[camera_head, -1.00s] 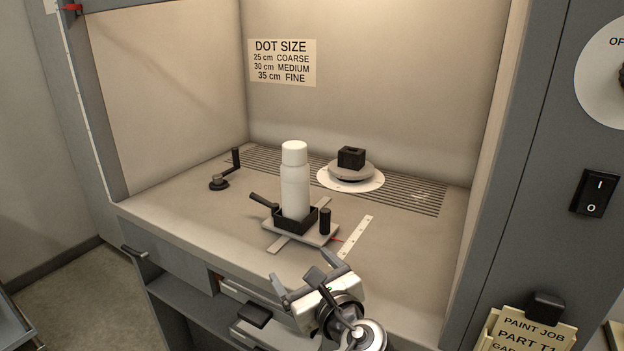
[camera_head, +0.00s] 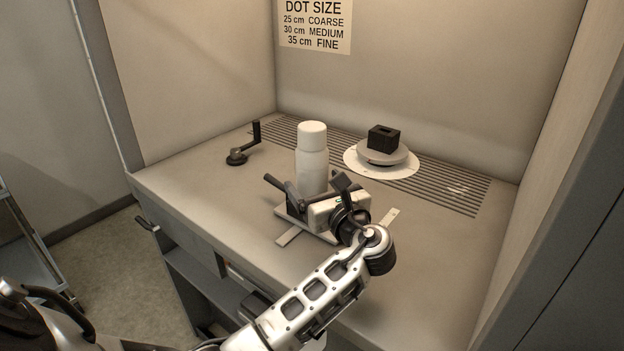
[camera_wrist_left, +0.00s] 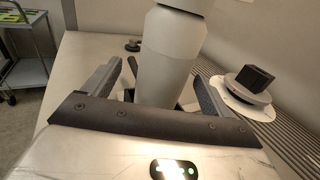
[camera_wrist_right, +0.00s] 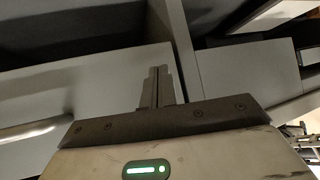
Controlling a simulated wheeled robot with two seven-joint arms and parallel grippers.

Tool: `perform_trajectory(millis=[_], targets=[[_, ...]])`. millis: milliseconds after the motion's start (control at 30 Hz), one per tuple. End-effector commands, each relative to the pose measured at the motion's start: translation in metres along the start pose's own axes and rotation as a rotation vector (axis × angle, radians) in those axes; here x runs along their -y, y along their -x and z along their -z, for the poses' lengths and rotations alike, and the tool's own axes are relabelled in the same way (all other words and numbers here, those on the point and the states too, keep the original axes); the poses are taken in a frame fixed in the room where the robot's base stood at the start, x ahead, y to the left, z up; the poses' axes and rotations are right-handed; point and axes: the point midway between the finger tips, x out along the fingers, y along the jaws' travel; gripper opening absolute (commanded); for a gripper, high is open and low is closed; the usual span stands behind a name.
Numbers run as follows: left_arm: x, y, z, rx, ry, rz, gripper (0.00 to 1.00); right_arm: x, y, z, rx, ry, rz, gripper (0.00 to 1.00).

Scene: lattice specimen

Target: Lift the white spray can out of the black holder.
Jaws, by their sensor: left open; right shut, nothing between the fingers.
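The white spray can (camera_head: 312,165) stands upright in the black holder on the bench, with its cap on top. My left gripper (camera_head: 312,189) is open, low at the near side of the can. In the left wrist view the can (camera_wrist_left: 163,70) rises between the two spread fingers (camera_wrist_left: 156,72), with a gap on each side. The black holder is mostly hidden behind my gripper; its handle (camera_head: 274,182) sticks out to the left. My right gripper (camera_wrist_right: 158,72) is shut and empty, seen only in the right wrist view, in front of grey panels.
A black block (camera_head: 384,138) sits on a round turntable (camera_head: 382,155) at the back right. A black crank (camera_head: 238,157) stands at the back left. The bench front left is clear.

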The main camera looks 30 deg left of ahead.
Motion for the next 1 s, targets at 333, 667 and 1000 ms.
perform_trajectory(millis=[333, 667, 1000], targets=[[0.004, -0.040, 0.006, 0.002, -0.001, -0.002, 0.85, -0.002, -0.001, 0.012, -0.019, 0.000, -0.004, 0.00], [0.004, -0.055, 0.007, -0.001, 0.000, 0.000, 0.85, -0.002, -0.001, 0.011, -0.017, 0.002, -0.006, 0.00], [0.004, -0.054, 0.006, 0.002, 0.002, 0.000, 0.25, -0.003, 0.000, 0.006, -0.006, 0.007, -0.005, 0.00]])
